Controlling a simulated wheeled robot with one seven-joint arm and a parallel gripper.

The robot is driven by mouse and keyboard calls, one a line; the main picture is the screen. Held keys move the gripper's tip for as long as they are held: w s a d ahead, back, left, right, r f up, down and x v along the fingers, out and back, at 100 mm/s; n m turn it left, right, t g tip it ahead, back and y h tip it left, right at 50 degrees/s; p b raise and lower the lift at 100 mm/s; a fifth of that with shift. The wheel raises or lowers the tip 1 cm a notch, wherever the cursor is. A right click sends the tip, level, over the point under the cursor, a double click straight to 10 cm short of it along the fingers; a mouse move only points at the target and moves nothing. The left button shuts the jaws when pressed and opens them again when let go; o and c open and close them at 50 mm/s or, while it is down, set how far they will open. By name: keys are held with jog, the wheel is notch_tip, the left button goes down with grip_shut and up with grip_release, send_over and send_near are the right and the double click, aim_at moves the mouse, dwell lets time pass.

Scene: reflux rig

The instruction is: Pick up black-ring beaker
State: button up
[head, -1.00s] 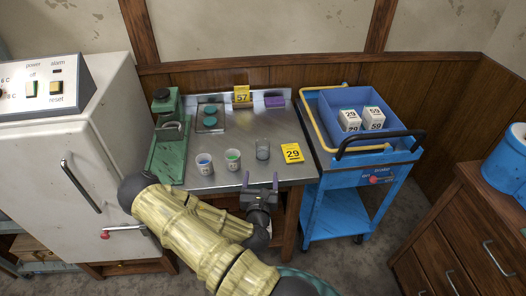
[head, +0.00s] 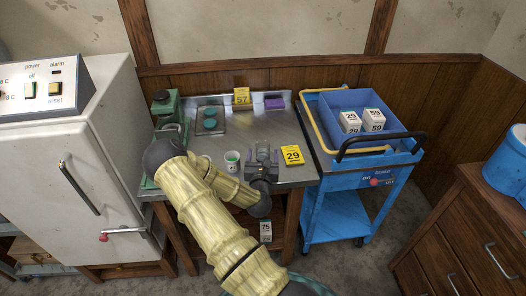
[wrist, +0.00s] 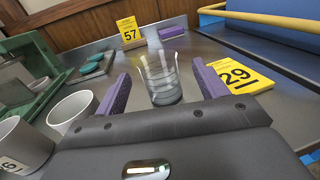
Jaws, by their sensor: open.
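A clear glass beaker (wrist: 160,84) stands upright on the metal bench in the wrist view; I cannot make out a black ring on it. My gripper (wrist: 161,72) is open, its two purple fingers to the left and right of the beaker, with visible gaps. In the head view my gripper (head: 262,150) is at the bench's front part and largely hides the beaker. In the wrist view two white cups, one nearer (wrist: 22,146) and one farther (wrist: 73,111), are at left.
A yellow 29 card (head: 292,155) lies close right of the gripper. A yellow 57 card (head: 242,96) and purple block (head: 274,102) are at the back. A green stand (head: 165,108) is at left. A blue cart (head: 395,160) adjoins the bench's right side.

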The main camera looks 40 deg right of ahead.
aim_at(263, 145)
jog(key=shift+w+d, duration=0.1)
jog(key=shift+w, duration=0.05)
jog(key=shift+w+d, duration=0.1)
jog(key=p+x, duration=0.1)
jog(key=x, duration=0.4)
jog(key=shift+f, duration=0.2)
dwell(0.5)
jog(key=c, duration=1.1)
